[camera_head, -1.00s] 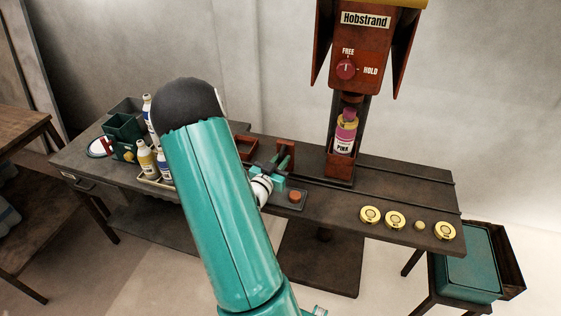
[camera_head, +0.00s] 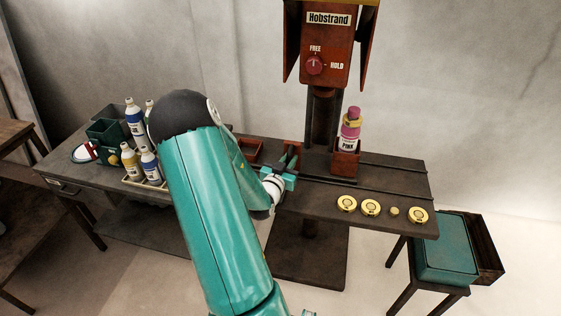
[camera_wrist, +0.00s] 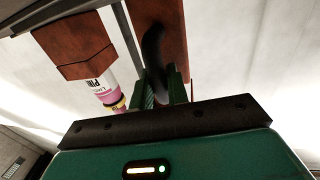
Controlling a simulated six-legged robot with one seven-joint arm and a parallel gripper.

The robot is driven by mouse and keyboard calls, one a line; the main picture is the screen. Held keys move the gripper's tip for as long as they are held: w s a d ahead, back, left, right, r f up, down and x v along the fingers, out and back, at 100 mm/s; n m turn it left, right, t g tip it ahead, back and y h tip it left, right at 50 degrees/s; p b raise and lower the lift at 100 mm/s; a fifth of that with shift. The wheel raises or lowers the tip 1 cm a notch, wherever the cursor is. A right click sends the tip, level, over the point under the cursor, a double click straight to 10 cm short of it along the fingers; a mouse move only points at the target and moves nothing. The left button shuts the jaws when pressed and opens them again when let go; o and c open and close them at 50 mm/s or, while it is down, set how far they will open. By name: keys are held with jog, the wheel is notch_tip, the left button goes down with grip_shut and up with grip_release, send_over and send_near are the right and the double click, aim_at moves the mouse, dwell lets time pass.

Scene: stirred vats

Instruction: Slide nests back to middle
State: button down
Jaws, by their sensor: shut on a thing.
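The right nest (camera_head: 345,166), a red-brown holder, stands on the bench rail, right of the press column, with the pink-capped PINK bottle (camera_head: 350,128) upright in it. The left nest (camera_head: 250,148) shows partly behind my arm, and I see nothing standing in it. Between them is a red-brown bracket with a dark handle. My gripper (camera_head: 290,160) is shut on this handle. In the wrist view the fingers (camera_wrist: 163,88) close around the dark curved handle (camera_wrist: 153,48); the right nest (camera_wrist: 80,45) and bottle (camera_wrist: 107,88) are beside it.
The Hobstrand press head (camera_head: 318,40), with its FREE/HOLD knob (camera_head: 315,65), hangs over the rail. Several yellow discs (camera_head: 370,207) lie along the front right edge. Bottles (camera_head: 135,122) and green bins (camera_head: 104,131) stand at left. A teal-lidded box (camera_head: 446,262) is at lower right.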

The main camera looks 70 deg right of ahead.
jog(key=s+d, duration=0.1)
jog(key=s, duration=0.7)
jog(key=shift+d, duration=0.15)
jog(key=c, duration=1.4)
grip_release()
